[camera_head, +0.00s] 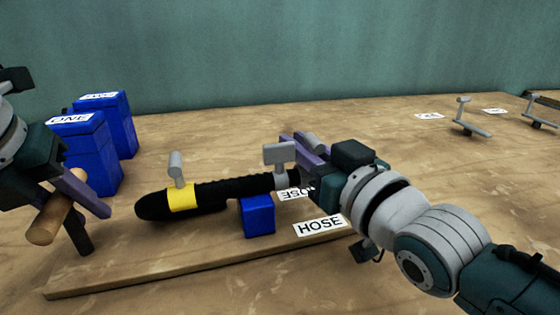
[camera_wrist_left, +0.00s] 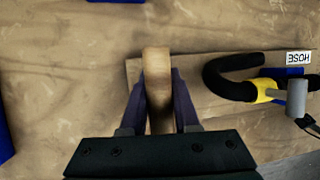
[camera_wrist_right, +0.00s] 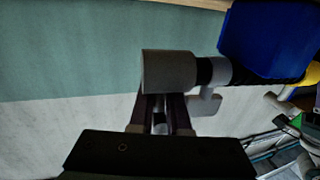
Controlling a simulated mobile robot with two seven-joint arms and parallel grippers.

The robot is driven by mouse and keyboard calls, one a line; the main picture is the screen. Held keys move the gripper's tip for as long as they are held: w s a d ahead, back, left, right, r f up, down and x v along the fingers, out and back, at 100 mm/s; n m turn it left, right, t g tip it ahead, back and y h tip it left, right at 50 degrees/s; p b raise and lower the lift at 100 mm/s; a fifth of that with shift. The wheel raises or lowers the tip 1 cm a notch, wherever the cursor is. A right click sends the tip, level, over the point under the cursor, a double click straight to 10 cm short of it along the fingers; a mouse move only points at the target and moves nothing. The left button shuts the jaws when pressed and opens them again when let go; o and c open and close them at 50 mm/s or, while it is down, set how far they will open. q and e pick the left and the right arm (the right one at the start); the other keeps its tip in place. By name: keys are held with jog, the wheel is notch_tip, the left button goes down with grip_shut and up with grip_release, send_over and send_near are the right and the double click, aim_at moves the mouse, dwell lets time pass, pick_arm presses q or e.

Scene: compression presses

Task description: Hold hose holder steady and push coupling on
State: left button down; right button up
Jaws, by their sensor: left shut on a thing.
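My left gripper (camera_head: 80,200) is shut on a brown wooden handle (camera_head: 55,222) on a dark post at the hose holder board's left end. The handle also shows between the fingers in the left wrist view (camera_wrist_left: 157,85). The hose holder board (camera_head: 130,278) lies on the table. The black hose (camera_head: 225,192), with a yellow band (camera_head: 183,197), rests over a blue block. My right gripper (camera_head: 300,150) is at the hose's right end, by a grey coupling with a grey grip piece (camera_head: 280,153). In the right wrist view a grey cylinder (camera_wrist_right: 168,72) sits at the fingertips; whether they clamp it is unclear.
Two blue boxes (camera_head: 85,150) stand at the back left, one labelled ONE. The blue block (camera_head: 257,215) supports the hose beside HOSE labels (camera_head: 320,225). Grey T-shaped pieces (camera_head: 463,115) stand at the far right. The table between is mostly clear.

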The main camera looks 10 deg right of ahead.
pick_arm(q)
jog(key=shift+d+f, duration=0.1)
pick_arm(e)
jog(key=o, duration=0.5)
jog(key=shift+s+d, duration=0.1)
jog(key=shift+s, duration=0.4)
jog(key=v, duration=1.1)
jog(key=shift+d, duration=0.2)
pick_arm(q)
jog(key=c, duration=0.6)
grip_release()
pick_arm(e)
jog(key=shift+w, duration=0.1)
